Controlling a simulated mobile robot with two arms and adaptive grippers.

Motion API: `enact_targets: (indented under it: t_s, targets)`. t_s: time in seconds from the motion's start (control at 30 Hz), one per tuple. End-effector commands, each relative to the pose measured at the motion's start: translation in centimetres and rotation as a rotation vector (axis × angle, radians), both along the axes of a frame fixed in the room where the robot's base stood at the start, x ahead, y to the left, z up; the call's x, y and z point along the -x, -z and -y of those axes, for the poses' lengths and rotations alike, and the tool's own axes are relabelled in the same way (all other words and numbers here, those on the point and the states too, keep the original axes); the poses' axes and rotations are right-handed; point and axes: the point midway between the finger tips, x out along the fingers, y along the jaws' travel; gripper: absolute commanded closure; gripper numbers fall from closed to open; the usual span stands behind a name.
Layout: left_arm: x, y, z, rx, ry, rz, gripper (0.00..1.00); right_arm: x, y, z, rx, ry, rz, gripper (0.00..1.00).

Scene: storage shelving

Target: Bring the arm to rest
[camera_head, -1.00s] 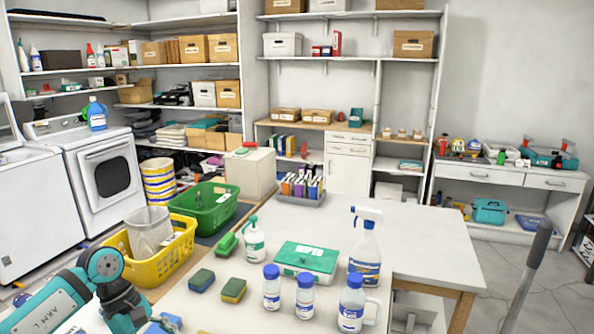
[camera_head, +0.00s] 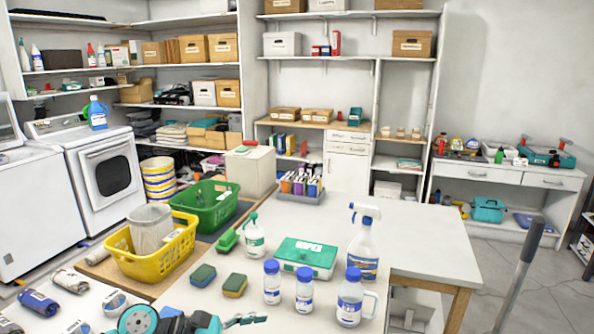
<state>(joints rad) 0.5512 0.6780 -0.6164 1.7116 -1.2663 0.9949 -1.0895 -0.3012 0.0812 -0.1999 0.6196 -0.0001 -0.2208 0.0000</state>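My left arm (camera_head: 165,321) shows at the bottom edge, low over the near part of the white table. It is teal and dark, and most of it is cut off by the frame. A small teal and dark part (camera_head: 246,320) reaches to the right of it; it may be my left gripper, but I cannot make out its fingers or whether it holds anything.
On the table (camera_head: 430,245) stand several white bottles with blue caps, a spray bottle (camera_head: 364,250), a green box (camera_head: 306,256) and sponges (camera_head: 203,275). A yellow basket (camera_head: 150,262) and a green basket (camera_head: 204,208) stand behind. Rolled cloths (camera_head: 38,302) lie at the lower left.

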Motion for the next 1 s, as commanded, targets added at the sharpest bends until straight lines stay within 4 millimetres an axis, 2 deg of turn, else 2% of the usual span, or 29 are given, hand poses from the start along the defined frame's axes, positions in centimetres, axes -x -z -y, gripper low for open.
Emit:
enact_targets:
  t_s: [0.03, 0.07, 0.17, 0.27, 0.37, 0.47, 0.57, 0.63, 0.73, 0.77, 0.9, 1.0]
  targets:
    - [0.3, -1.5, 1.8, 0.148, -0.071, -0.065, 0.0, 0.1, 0.0, 0.0, 0.001, 0.0, -0.003, 0.13]
    - [0.2, -2.7, 2.5, 0.243, -0.122, -0.111, 0.0, 0.2, 0.0, 0.0, 0.001, 0.0, -0.003, 0.13]
    - [-0.6, -6.2, 3.0, 0.558, -0.308, -0.294, 0.0, 0.1, 0.0, 0.0, 0.0, 0.0, -0.002, 0.13]
    - [-1.8, -8.2, 1.2, 0.86, -0.498, -0.516, 0.0, 0.1, 0.0, 0.0, 0.0, 0.0, -0.002, 0.13]
    - [-2.8, -7.8, -2.3, 1.144, -0.701, -0.764, 0.0, 0.1, 0.0, 0.0, 0.0, 0.0, -0.002, 0.13]
    - [-2.9, -5.1, -6.4, 1.412, -0.916, -1.031, 0.0, 0.1, 0.0, 0.0, 0.0, 0.0, -0.001, 0.13]
    - [-1.3, -0.5, -10.2, 1.654, -1.15, -1.301, 0.0, 0.0, 0.0, 0.0, 0.0, 0.0, 0.0, 0.13]
    - [1.0, 3.4, -12.3, 1.806, -1.329, -1.488, 0.0, 0.0, 0.0, 0.0, 0.0, 0.0, 0.001, 0.13]
    - [5.5, 8.6, -14.2, 1.982, -1.587, -1.719, 0.0, -0.1, 0.0, 0.0, 0.0, 0.0, 0.002, 0.13]
    - [6.8, 9.8, -14.4, -2.001, 1.641, 1.756, 0.0, -0.1, 0.0, 0.0, -0.001, 0.0, 0.003, 0.13]
    - [12.5, 13.8, -14.8, -1.724, 1.559, 1.578, 0.0, -0.2, 0.0, 0.0, -0.001, 0.0, 0.003, 0.13]
    - [16.0, 15.5, -14.6, -1.578, 1.52, 1.475, 0.0, -0.2, 0.0, 0.0, -0.001, 0.0, 0.003, 0.13]
